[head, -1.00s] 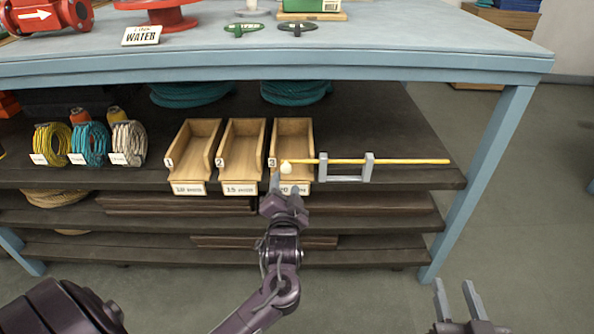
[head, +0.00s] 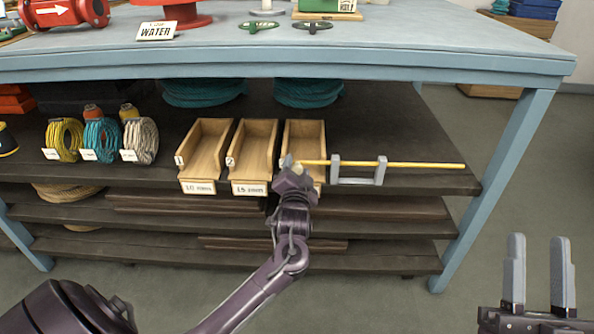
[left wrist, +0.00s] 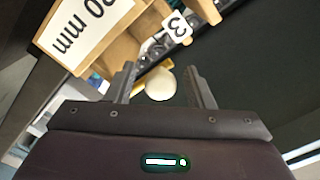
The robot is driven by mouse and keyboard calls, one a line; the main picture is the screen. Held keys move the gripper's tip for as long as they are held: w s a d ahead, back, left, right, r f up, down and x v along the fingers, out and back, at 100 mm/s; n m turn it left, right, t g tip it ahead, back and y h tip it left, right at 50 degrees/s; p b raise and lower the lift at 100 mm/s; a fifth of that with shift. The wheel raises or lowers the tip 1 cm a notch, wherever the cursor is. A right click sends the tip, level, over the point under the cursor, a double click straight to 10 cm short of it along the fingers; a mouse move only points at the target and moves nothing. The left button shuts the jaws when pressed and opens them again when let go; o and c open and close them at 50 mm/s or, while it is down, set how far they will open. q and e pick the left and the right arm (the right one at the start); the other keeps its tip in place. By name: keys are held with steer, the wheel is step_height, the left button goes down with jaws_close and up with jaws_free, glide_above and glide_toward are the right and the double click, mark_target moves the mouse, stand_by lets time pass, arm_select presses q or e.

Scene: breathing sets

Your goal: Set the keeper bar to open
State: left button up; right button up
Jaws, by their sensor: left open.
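The keeper bar (head: 430,165) is a thin yellow rod. It lies level through two grey brackets (head: 359,179) on the shelf edge, and its left part crosses in front of bin 3 (head: 303,135). Its left end carries a pale round knob (left wrist: 161,84). My left gripper (head: 289,164) is at this end and mostly hides the knob in the head view. In the left wrist view the open fingers (left wrist: 160,68) stand on either side of the knob, with gaps showing. My right gripper (head: 539,238) is open and empty at the lower right, away from the shelf.
Bin 1 (head: 205,150) and bin 2 (head: 252,150) stand left of bin 3. The tabletop (head: 400,47) overhangs the shelf, and a blue table leg (head: 495,190) stands at right. The shelf right of the brackets is clear.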

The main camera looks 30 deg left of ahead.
mark_target(320, 164)
arm_select(q)
jaws_close()
stand_by(0.3)
